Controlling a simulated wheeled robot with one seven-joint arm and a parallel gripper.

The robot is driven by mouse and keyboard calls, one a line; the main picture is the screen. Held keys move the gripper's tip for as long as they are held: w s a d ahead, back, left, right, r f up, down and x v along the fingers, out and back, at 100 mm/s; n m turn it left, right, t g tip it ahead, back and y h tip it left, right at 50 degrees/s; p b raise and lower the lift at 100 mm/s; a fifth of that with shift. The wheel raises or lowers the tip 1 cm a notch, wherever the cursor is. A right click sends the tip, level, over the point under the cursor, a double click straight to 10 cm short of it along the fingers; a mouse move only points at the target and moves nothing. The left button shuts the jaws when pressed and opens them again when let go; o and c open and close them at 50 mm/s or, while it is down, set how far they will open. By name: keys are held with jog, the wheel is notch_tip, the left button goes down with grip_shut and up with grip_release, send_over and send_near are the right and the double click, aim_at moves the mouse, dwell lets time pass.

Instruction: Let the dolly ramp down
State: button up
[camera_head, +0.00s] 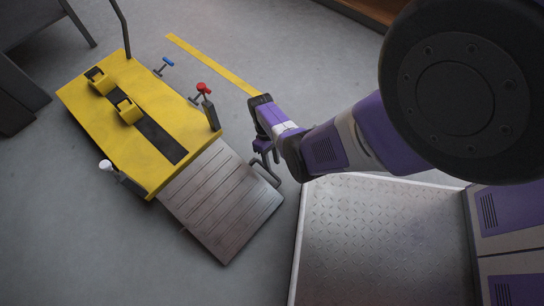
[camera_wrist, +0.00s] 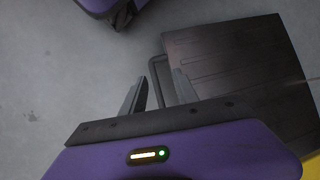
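The yellow dolly (camera_head: 95,115) stands on the floor at the left of the head view. Its grey ribbed ramp (camera_head: 222,200) extends from its near right end; I cannot tell its exact tilt. A dark handle loop (camera_head: 270,172) sticks out from the ramp's right side. My gripper (camera_head: 265,150) is beside the ramp at this loop. In the wrist view the ramp (camera_wrist: 235,70) looks dark, and the loop (camera_wrist: 153,72) shows between or just beyond my fingertips (camera_wrist: 160,78). The fingers are apart, with no clear grip on the loop.
On or beside the dolly are a red knob (camera_head: 204,88), a blue knob (camera_head: 168,61), a white-topped lever (camera_head: 105,165) and yellow wheel chocks (camera_head: 129,111). A yellow line (camera_head: 210,63) marks the floor behind. Dark furniture (camera_head: 20,90) stands at far left. The floor below the dolly is clear.

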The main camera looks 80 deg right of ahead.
jog(key=p+v, duration=0.3)
jog(key=v, duration=0.4)
jog(key=shift+r+p, duration=0.35)
jog(key=shift+w+d, duration=0.1)
